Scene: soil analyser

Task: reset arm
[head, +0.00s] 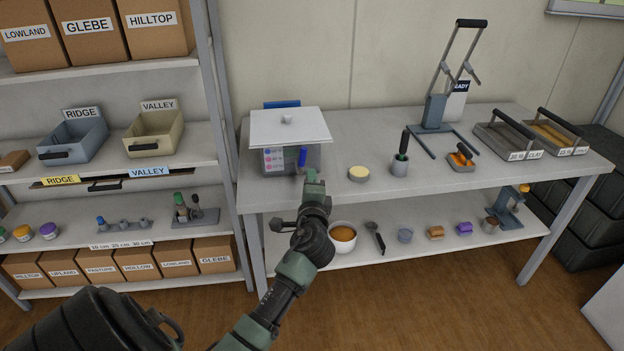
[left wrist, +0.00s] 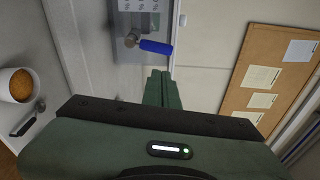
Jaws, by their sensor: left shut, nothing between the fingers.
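My left gripper (head: 313,178) is raised in front of the white table, just before the soil analyser (head: 288,140). Its fingers are shut with nothing between them; they also show in the left wrist view (left wrist: 162,90). The analyser is a grey box with a white lid and coloured labels on its front. A blue handle (head: 302,157) sticks out from its front, close beyond my fingertips, and it also shows in the left wrist view (left wrist: 156,47). I cannot tell whether the fingers touch it. My right gripper is not in view.
The table (head: 350,125) also bears a yellow-topped round dish (head: 359,173), a cup with a black-handled tool (head: 400,166), a tall press stand (head: 434,110) and trays (head: 507,142) at right. A bowl of soil (head: 342,238) stands on the lower shelf. A shelf rack with bins (head: 74,140) is at left.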

